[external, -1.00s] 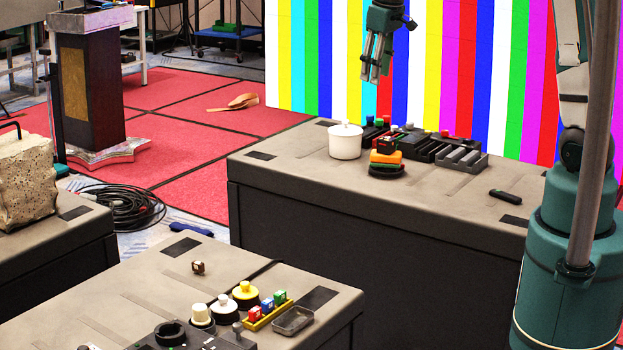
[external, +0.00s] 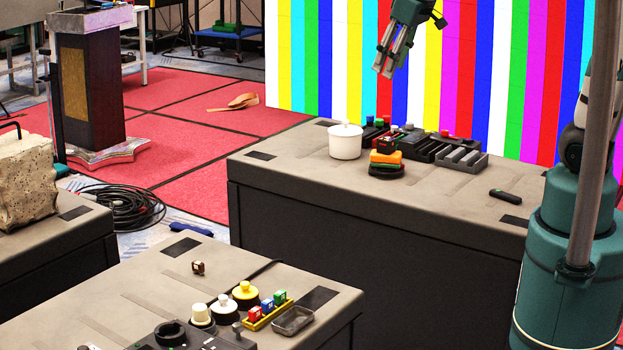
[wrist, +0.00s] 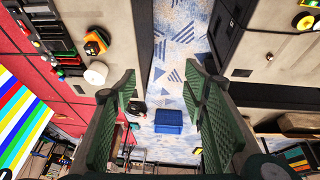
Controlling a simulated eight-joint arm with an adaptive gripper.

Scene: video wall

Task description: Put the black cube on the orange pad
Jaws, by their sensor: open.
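The orange pad (external: 385,158) sits on a round black base on the far grey table; it also shows in the wrist view (wrist: 95,37). A small dark block with some red (external: 387,144) appears to be on or just behind the pad; I cannot tell which. A small dark cube with a brownish face (external: 198,267) stands alone on the near table; a small dark spot in the wrist view (wrist: 268,57) looks like it. Which one is the black cube is unclear. My gripper (external: 383,72) is open and empty, tilted, high above the far table.
A white lidded pot (external: 345,141) stands left of the pad, and dark trays (external: 428,148) stand behind and right. The near table holds knobs and a yellow rack of coloured blocks (external: 267,314). A floor gap separates the tables. The striped video wall (external: 480,70) rises behind.

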